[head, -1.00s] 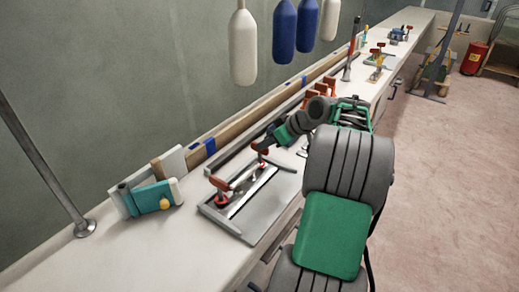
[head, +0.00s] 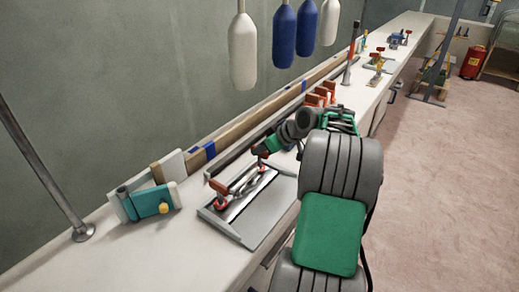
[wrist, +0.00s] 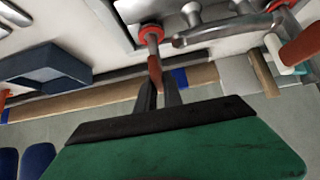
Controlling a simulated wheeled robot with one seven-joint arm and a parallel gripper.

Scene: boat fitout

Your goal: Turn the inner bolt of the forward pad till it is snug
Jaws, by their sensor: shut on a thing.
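The metal cleat (head: 243,192) lies on a grey pad plate (head: 250,225) on the bench. A bolt with an orange handle (head: 220,187) and a red collar stands at its near end. A second bolt with a red collar (head: 262,168) is at its far end, and my gripper (head: 262,154) is there. In the wrist view my gripper (wrist: 156,82) is shut on this bolt's orange handle (wrist: 154,67); its shank runs to the red collar (wrist: 150,33). The fingers hide part of the handle. The frames do not show how tight the bolt is.
A teal device with a yellow knob (head: 152,201) stands left of the plate. Orange clamps (head: 318,97) stand farther along the bench. A blue-grey bin (wrist: 45,72) shows in the wrist view. White and blue fenders (head: 284,35) hang above.

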